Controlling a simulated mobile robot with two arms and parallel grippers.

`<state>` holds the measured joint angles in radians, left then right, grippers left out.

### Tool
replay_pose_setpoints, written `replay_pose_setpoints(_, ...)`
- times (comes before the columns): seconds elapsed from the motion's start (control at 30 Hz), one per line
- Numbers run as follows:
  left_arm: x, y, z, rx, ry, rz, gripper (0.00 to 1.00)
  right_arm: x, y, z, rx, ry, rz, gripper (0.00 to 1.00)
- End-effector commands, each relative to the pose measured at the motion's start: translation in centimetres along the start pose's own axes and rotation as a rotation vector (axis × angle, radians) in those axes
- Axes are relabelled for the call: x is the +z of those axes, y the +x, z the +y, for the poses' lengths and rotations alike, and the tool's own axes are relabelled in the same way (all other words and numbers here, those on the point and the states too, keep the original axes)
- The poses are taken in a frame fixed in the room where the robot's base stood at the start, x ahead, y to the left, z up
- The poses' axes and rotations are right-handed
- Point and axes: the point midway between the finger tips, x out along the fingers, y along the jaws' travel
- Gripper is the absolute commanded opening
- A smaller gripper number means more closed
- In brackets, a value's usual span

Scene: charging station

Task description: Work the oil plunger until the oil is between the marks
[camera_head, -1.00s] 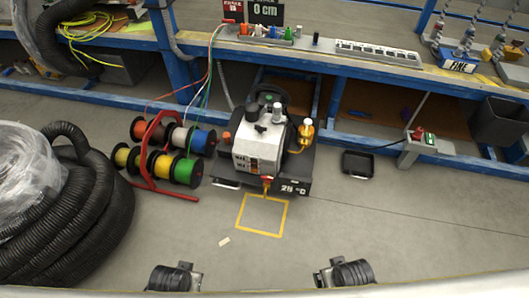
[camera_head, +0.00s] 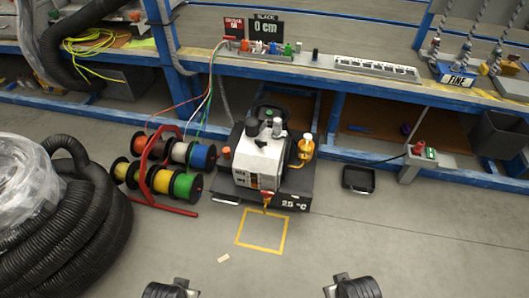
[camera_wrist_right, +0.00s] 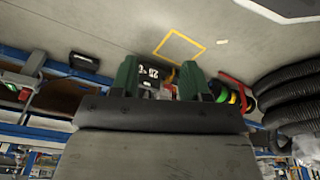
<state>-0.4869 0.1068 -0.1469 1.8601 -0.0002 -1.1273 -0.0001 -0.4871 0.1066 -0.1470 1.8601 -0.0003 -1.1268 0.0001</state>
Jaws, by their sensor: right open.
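A white and black machine (camera_head: 258,163) stands on the floor beneath the bench, with a "25 °C" label on its front.
A red rack of coloured cable spools (camera_head: 162,170) stands left of the machine, with a coiled black hose (camera_head: 95,215) further left. A black tray (camera_head: 358,178) lies to the right.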

Motion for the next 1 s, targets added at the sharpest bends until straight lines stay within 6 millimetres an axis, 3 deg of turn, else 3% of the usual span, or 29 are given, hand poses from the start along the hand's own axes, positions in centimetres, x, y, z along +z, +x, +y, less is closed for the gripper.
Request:
replay_pose_setpoints(0.03,0.01,0.01,0.01,0.0,0.0,0.0,0.41,0.01,0.01,-0.02,0.0,0.0,0.0,0.38)
replay_pose_setpoints(0.3,0.01,0.02,0.02,0.0,0.0,0.0,0.41,0.02,0.02,-0.04,-0.001,0.0,0.0,0.0)
replay_pose_setpoints(1.0,0.0,0.02,0.01,0.0,0.0,0.0,0.41,0.03,0.03,-0.02,-0.001,0.0,-0.001,0.0)
